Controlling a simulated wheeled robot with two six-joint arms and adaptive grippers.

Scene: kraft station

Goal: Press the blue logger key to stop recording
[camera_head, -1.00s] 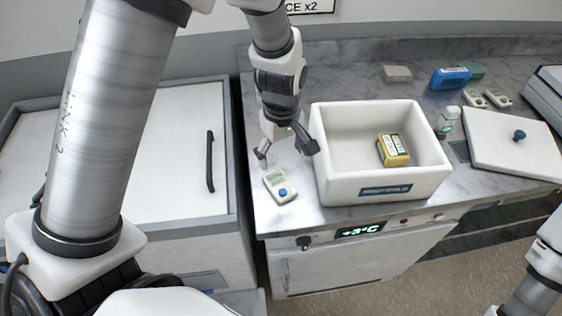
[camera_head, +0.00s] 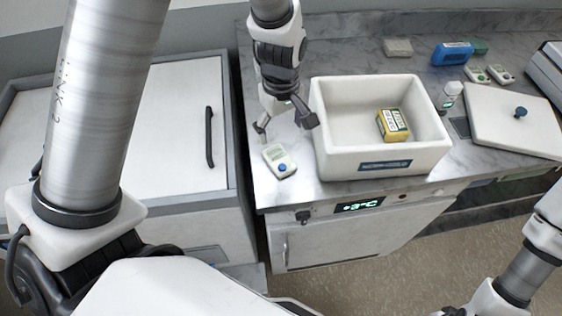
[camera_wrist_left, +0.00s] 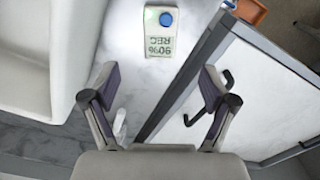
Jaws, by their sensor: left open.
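The data logger (camera_head: 279,161) is a small white device with a grey display and a round blue key (camera_head: 282,167). It lies on the marble counter, left of the white box. In the left wrist view the logger (camera_wrist_left: 161,46) is at the top centre, its blue key (camera_wrist_left: 166,19) uppermost, and its display reads "90% REC". My left gripper (camera_head: 285,131) is open and empty, behind the logger and apart from it. In the left wrist view its fingers (camera_wrist_left: 158,90) are spread wide below the logger. My right arm shows at the lower right; its fingertips are not clearly visible.
A white open box (camera_head: 385,165) holding a yellow carton (camera_head: 392,125) stands close to the right of the logger. Its lid (camera_head: 515,125) with a blue knob lies further right. Two similar loggers (camera_head: 476,74) lie at the back right. A white cabinet (camera_head: 170,120) is at the left.

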